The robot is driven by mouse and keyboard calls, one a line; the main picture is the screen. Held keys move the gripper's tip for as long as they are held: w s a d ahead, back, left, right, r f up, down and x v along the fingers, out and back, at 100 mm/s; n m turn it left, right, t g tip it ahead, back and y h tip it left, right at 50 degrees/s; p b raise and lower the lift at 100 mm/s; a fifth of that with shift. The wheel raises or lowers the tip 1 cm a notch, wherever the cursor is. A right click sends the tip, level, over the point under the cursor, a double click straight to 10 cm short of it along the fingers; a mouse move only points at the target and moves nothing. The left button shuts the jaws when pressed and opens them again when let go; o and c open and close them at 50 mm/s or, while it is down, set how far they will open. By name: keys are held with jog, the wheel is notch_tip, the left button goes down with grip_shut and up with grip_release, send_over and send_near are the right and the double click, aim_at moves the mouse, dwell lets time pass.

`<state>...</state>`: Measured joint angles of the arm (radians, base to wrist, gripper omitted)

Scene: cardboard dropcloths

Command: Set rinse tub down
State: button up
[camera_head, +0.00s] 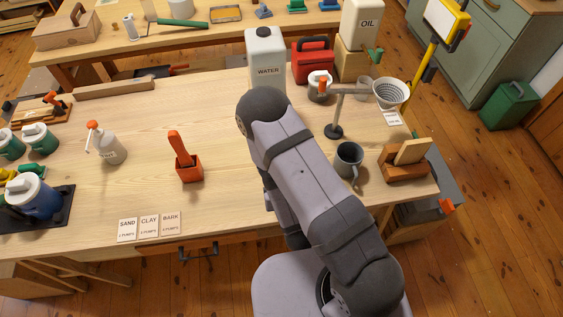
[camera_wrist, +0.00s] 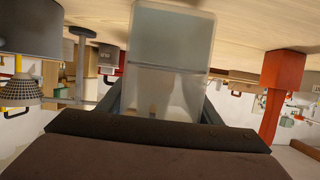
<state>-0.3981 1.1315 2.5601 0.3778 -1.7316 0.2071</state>
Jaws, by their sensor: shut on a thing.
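The rinse tub (camera_wrist: 170,45) is a clear, frosted, box-shaped tub in the middle of the wrist view, which looks upside down, with the tabletop at its top. My gripper (camera_wrist: 163,100) is shut on the tub, one dark finger on each side of it. In the head view my arm hides both the gripper and the tub. The tub is close to the wooden tabletop (camera_head: 225,125); I cannot tell whether it touches it.
A grey mug (camera_head: 349,160) and a grey stand (camera_head: 335,130) are right of my arm. A red holder (camera_head: 189,172) stands to the left, with label cards (camera_head: 149,225) nearer the front edge. A white water canister (camera_head: 266,60) stands behind. Bare wood lies between holder and arm.

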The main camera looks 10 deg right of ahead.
jog(key=shift+s, duration=0.1)
dwell(0.4)
jog(key=w+a+r+n+y+b, duration=0.1)
jog(key=w+a+r+n+y, duration=0.1)
jog(key=w+a, duration=0.4)
jog(key=w+a+r+n+g+y+b, duration=0.1)
jog(key=w+a+r, duration=0.4)
jog(key=a, duration=0.5)
jog(key=shift+w+a+n+y+b, duration=0.3)
jog(key=shift+n+y+b, duration=0.4)
jog(key=shift+y, duration=0.5)
jog(key=shift+d+f+p, duration=0.1)
jog(key=shift+f+p, duration=0.8)
jog(key=shift+f, duration=4.15)
